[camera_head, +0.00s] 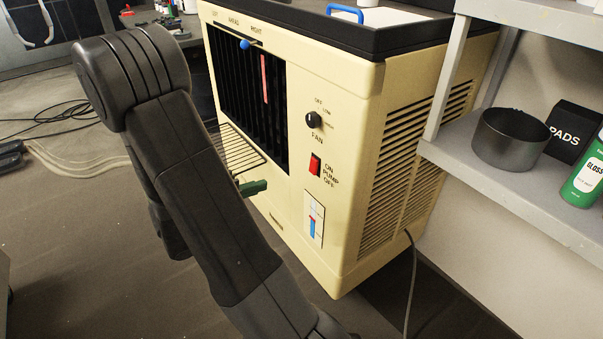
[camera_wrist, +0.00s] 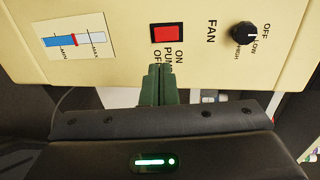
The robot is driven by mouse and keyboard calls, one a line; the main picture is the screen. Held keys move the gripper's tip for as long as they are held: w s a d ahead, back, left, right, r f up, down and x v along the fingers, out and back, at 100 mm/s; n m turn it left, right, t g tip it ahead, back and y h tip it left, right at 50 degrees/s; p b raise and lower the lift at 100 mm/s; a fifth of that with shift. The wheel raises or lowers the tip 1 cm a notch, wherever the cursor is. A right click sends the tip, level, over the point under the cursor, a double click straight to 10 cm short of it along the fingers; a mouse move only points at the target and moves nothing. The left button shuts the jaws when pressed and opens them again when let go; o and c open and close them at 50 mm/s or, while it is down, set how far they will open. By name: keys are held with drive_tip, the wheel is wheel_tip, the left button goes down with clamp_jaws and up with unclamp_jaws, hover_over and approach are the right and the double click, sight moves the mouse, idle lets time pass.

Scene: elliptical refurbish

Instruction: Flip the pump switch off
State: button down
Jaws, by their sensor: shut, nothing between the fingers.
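The pump switch (camera_head: 315,164) is a red rocker on the cream front panel of the cooler (camera_head: 350,110), with ON printed above PUMP and OFF. In the wrist view the red switch (camera_wrist: 167,33) shows in a black frame, turned sideways, with its label beside it. My gripper (camera_wrist: 158,70) has green fingers, shut and empty, pointing at the panel just below the switch in that view. In the head view the green fingertips (camera_head: 262,186) are left of and lower than the switch. I cannot tell whether they touch the panel.
The black fan knob (camera_head: 313,120) is above the switch, and a water level gauge (camera_head: 314,219) is below it. A grey shelf (camera_head: 500,185) with a dark pot (camera_head: 511,138) and a green bottle (camera_head: 587,175) stands at right. A cord (camera_head: 411,275) runs down beside the cooler.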

sight(312, 170)
drive_tip(key=b+x, duration=0.5)
drive_tip(key=x, duration=0.8)
drive_tip(key=shift+s+f, duration=0.1)
drive_tip(key=shift+f, duration=0.05)
drive_tip(key=shift+w+d, duration=0.3)
drive_tip(key=shift+d, duration=0.1)
drive_tip(key=shift+w+d+f+h, duration=0.15)
drive_tip(key=shift+d+f+h, duration=0.05)
drive_tip(key=shift+h, duration=0.1)
drive_tip(key=shift+r, duration=0.15)
drive_tip(key=shift+t, duration=0.3)
drive_tip(key=shift+a, duration=0.1)
